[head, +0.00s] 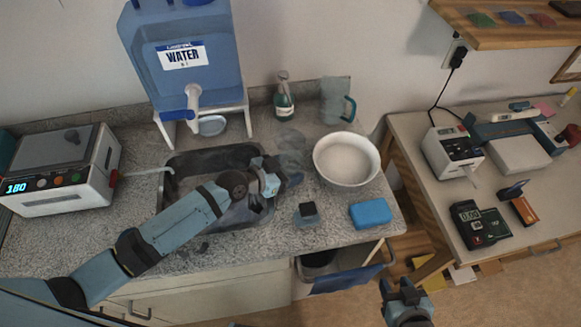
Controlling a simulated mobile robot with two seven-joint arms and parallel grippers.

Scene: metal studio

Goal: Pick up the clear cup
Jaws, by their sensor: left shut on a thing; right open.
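The clear cup (291,141) is a faint, see-through shape on the speckled counter, between the sink and the white bowl. My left gripper (287,179) reaches across the sink from the left and is shut on the clear cup at its near side. The fingertips are small and partly hidden by the wrist, and the cup's outline is hard to make out. I cannot tell whether the cup touches the counter. My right gripper (402,286) is open and empty, low in front of the counter's right end.
A white bowl (346,178) stands close to the right of the cup. A soap bottle (284,103) and a clear jug with a blue handle (336,101) stand behind. A blue sponge (370,214) and a dark small block (308,211) lie in front. The sink (190,160) is left.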

